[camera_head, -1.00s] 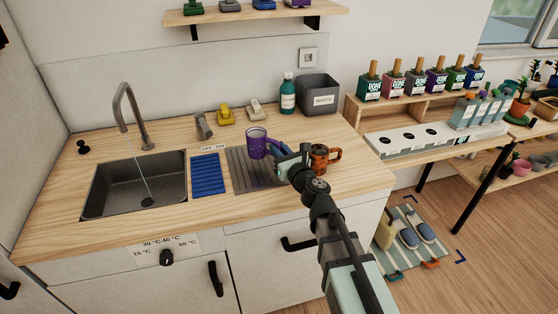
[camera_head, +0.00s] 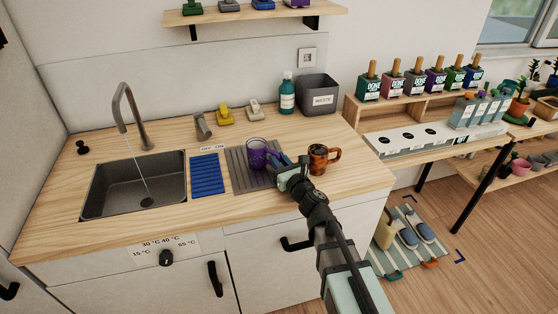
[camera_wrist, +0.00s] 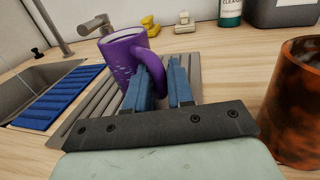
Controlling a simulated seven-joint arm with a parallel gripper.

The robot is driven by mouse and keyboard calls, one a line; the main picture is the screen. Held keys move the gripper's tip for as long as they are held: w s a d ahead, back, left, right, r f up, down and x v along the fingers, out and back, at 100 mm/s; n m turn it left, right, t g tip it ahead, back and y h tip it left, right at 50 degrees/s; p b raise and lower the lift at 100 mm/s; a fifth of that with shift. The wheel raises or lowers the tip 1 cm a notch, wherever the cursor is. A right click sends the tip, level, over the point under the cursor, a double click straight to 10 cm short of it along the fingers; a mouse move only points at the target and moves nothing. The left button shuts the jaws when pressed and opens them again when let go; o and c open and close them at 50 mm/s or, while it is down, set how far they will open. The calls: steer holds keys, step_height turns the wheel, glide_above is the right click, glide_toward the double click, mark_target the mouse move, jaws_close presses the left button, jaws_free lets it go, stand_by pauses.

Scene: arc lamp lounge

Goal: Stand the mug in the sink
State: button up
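A purple mug (camera_head: 256,153) is upright at the ribbed grey drainer (camera_head: 240,178), right of the sink; I cannot tell if its base touches. My gripper (camera_head: 279,161) reaches it from the right. In the wrist view the blue fingers (camera_wrist: 161,82) are on either side of the handle of the purple mug (camera_wrist: 123,58), closed about it; the left finger hides part of the mug. An orange-brown mottled mug (camera_head: 318,158) stands on the counter right of my gripper, and its side is close in the wrist view (camera_wrist: 295,105). The sink (camera_head: 110,190) holds no mug; water runs into it.
A blue ribbed mat (camera_head: 208,174) lies between sink and drainer. The tap (camera_head: 130,110) arches over the sink. A grey dispenser-like piece (camera_head: 202,126), yellow (camera_head: 225,115) and beige blocks (camera_head: 255,109), a green bottle (camera_head: 287,94) and the waste bin (camera_head: 318,95) line the back.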

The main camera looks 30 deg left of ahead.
steer(key=o, duration=0.4)
steer(key=shift+c, duration=0.2)
steer(key=shift+r, duration=0.15)
steer(key=v, duration=0.6)
steer(key=shift+s+d, duration=0.1)
steer(key=shift+d, duration=0.1)
steer(key=o, duration=0.3)
steer(key=shift+s+d, duration=0.3)
steer(key=shift+d, duration=0.15)
steer(key=o, duration=0.5)
